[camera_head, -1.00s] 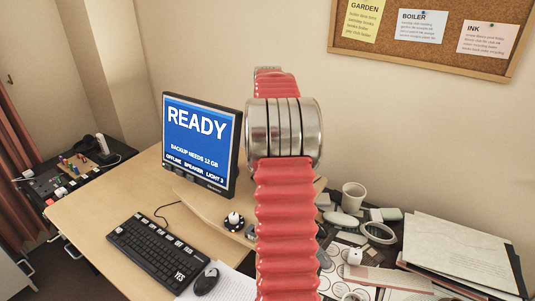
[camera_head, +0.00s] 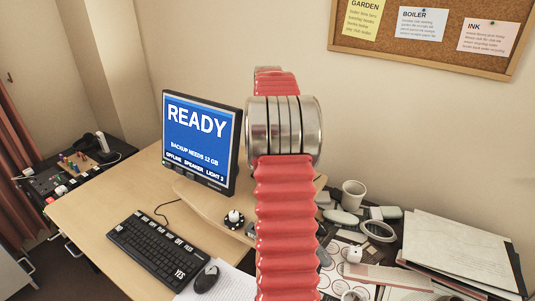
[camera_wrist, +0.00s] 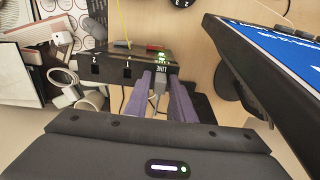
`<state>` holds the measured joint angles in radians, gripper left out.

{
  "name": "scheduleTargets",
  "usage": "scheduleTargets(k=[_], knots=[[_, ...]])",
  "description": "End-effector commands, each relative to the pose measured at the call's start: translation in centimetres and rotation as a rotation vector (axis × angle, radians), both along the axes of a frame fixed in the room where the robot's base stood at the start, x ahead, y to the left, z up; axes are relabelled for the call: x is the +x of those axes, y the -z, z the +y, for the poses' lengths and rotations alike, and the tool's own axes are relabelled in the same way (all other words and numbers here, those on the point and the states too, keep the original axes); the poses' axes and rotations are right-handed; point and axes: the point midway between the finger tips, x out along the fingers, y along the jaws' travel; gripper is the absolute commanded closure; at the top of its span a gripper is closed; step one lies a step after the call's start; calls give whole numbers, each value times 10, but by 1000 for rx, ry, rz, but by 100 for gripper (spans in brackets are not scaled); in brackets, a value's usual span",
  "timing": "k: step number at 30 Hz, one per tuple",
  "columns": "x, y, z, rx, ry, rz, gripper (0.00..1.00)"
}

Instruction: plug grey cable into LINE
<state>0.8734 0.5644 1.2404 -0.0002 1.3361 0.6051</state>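In the wrist view, my gripper (camera_wrist: 160,92) has its two purple fingers closed in on the sides of a slim grey plug (camera_wrist: 158,86). The plug's tip is at the face of a dark box (camera_wrist: 112,66), right by the label LINE (camera_wrist: 161,69). I cannot tell whether the tip is inside the socket or just in front of it. The box also has sockets marked 1 and 2 to the left and green lights on top. The grey cable behind the plug is mostly hidden. In the head view, my red arm hides the gripper and the box.
The monitor (camera_head: 200,140) reads READY and stands close on the right in the wrist view (camera_wrist: 275,65). A keyboard (camera_head: 160,250) and mouse (camera_head: 206,279) lie on the desk. A white cup (camera_head: 353,194), a cable coil (camera_head: 379,231) and stacked folders (camera_head: 465,250) crowd the right side.

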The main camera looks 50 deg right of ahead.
Motion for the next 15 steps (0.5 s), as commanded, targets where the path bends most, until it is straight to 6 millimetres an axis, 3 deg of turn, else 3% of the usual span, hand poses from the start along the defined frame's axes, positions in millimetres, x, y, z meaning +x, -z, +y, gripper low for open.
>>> scheduleTargets(k=[5,15], knots=[[0,0,0,0,0,0,64],[0,-3,0,-1,0,-1,64]])
